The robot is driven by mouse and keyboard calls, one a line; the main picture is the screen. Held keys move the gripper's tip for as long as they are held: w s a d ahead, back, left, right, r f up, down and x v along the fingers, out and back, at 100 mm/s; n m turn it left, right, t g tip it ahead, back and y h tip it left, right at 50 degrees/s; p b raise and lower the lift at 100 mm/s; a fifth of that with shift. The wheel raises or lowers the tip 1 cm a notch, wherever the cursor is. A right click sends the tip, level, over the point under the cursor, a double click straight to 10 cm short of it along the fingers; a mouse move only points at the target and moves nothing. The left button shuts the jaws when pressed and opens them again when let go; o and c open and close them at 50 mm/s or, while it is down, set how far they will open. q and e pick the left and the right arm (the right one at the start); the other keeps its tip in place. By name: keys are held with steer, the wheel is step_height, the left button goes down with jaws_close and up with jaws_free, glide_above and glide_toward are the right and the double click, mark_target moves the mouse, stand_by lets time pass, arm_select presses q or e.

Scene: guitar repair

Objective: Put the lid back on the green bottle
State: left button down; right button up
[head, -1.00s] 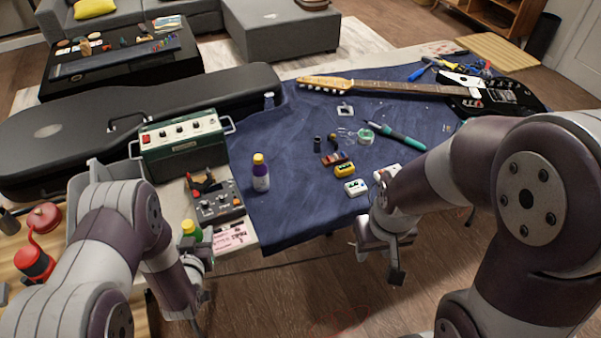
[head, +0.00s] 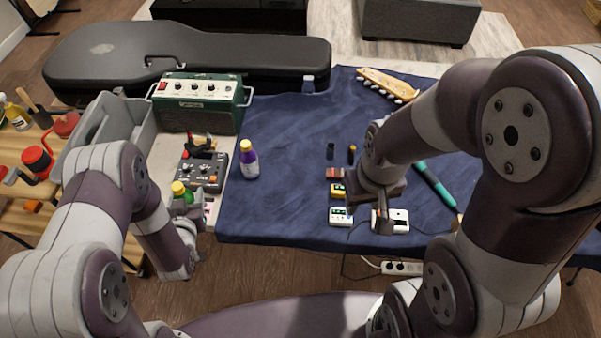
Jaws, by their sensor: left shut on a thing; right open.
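The green bottle (head: 187,196) stands at the front left of the table, with a yellow top. I cannot tell whether that top is a separate lid. My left gripper (head: 190,208) is shut on the green bottle, and its fingers and wrist hide the lower part. My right gripper (head: 383,220) is open, low over the front of the blue cloth beside a white pedal. No loose lid can be made out for certain.
Small pedals (head: 340,216) and a white pedal (head: 399,222) lie near the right gripper. A green amplifier (head: 198,103) stands behind. The middle of the blue cloth (head: 285,195) is clear.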

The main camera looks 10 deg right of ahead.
steer(key=o, duration=0.4)
steer(key=shift+a, duration=0.1)
steer(key=o, duration=0.7)
steer(key=shift+d+r, duration=0.15)
steer(key=shift+d, duration=0.05)
arm_select(q)
steer(key=d+r+m+g+h, duration=0.2)
steer(key=d+m+h, duration=0.2)
steer(key=d, duration=0.8)
steer(key=d+r+m+g+h+p, duration=0.1)
steer(key=d+m+h, duration=0.3)
steer(key=d, duration=0.7)
steer(key=s+d+r+m+g+h+p, duration=0.1)
steer(key=d+r+m+g+h, duration=0.2)
steer(key=d, duration=0.9)
steer(key=shift+d+r+m+g+h, duration=0.3)
steer(key=shift+m+g+h, duration=0.1)
steer(key=shift+m, duration=0.1)
arm_select(e)
step_height(320, 180, up, 2)
steer(key=shift+r, duration=0.1)
arm_select(q)
steer(key=shift+s, duration=0.1)
